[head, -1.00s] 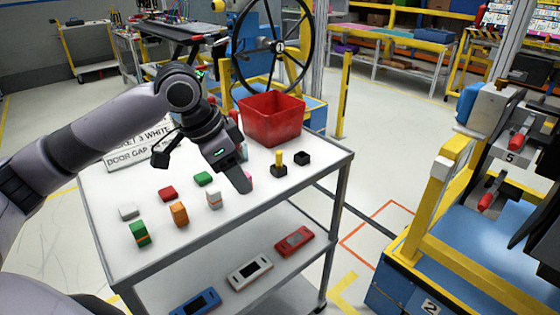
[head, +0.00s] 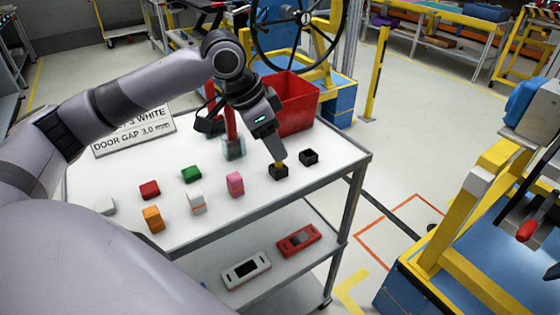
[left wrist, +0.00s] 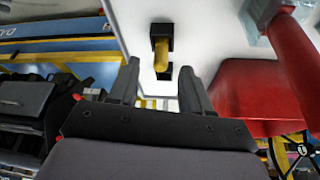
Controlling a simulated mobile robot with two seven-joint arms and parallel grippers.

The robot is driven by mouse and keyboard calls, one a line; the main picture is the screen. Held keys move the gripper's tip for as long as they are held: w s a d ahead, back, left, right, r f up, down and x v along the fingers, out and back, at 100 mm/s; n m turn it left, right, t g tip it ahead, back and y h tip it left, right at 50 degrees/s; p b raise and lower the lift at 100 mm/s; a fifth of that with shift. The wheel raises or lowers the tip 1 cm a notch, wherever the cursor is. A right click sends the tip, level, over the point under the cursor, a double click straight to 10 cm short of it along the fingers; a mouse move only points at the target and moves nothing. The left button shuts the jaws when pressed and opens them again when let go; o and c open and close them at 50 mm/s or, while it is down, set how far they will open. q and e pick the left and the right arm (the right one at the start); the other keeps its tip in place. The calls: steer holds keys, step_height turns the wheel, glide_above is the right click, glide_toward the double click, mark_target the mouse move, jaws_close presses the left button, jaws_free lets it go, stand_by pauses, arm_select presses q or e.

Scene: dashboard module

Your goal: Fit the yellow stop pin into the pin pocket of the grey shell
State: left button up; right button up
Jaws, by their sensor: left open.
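The yellow stop pin (head: 280,166) stands in a small black holder (head: 279,173) near the right edge of the white table top. My left gripper (head: 276,157) is just above it and hides most of the pin. In the left wrist view, the yellow pin (left wrist: 160,57) points toward my open left gripper (left wrist: 159,75), in line with the gap between its fingers. I cannot see the fingers touching the pin. I cannot make out a grey shell with a pin pocket for sure; a pale, whitish-grey case (head: 246,270) lies on the lower shelf. My right gripper is not in view.
A black block (head: 309,157) sits right of the holder, and a red bin (head: 296,104) stands behind. A red upright handle (head: 231,120) in a clear base is left of my gripper. Several coloured blocks lie farther left. A red case (head: 298,240) lies on the lower shelf.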

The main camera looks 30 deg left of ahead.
arm_select(q)
steer(key=x, duration=0.3)
steer(key=shift+f, duration=0.25)
jaws_close()
steer(key=shift+r, duration=0.15)
